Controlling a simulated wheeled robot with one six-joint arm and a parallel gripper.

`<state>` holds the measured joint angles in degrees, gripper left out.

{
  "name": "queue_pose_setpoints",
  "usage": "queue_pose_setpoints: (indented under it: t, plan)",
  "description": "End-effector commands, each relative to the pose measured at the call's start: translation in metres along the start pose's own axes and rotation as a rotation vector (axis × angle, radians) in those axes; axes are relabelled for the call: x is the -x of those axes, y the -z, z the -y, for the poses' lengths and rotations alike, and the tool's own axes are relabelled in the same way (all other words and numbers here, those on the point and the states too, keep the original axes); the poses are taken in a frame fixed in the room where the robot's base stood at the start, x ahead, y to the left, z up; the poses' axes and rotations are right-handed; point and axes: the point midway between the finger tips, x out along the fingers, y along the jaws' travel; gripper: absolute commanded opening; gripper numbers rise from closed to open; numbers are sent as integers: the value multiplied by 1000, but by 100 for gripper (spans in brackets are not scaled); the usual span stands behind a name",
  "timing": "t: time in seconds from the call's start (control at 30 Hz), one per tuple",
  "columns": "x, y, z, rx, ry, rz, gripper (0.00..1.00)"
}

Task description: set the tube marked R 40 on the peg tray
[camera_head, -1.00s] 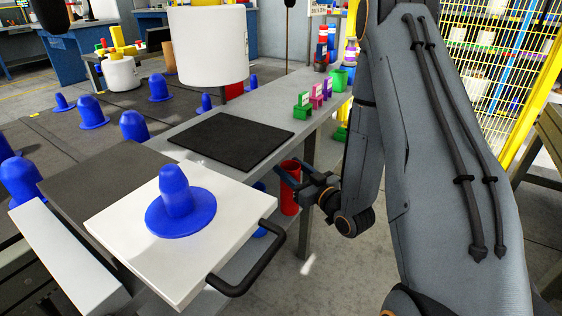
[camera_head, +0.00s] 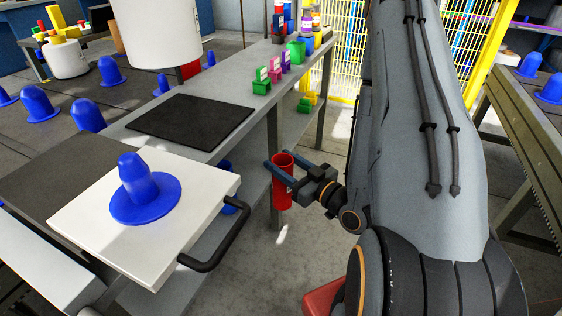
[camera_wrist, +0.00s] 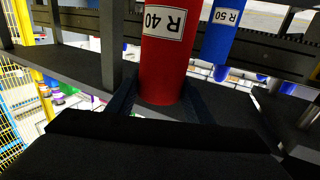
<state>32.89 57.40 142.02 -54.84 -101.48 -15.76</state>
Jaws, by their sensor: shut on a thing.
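The red tube (camera_head: 281,193) is held upright in my gripper (camera_head: 283,169), beside the grey table and in front of one of its legs. In the wrist view the red tube (camera_wrist: 168,60) carries a white label reading R 40, and the dark fingers of my gripper (camera_wrist: 160,97) close on it from both sides. The peg tray (camera_head: 85,212) is a white board with a black handle. One blue peg (camera_head: 137,178) with a round flange stands on it, bare. The tray is left of my gripper, apart from it.
A blue tube marked R 50 (camera_wrist: 222,28) shows behind the red one. A black mat (camera_head: 190,122) lies on the grey table (camera_head: 240,86). Coloured blocks and tubes stand at its far end.

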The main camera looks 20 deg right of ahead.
Motion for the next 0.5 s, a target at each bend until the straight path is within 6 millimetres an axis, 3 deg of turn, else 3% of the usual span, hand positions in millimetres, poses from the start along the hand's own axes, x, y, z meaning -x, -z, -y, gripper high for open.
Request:
queue_pose_setpoints:
  t: [0.17,0.5]
  plan:
    - [0,6,0,1,0,-1,9]
    - [0,43,1,1,1,-1,9]
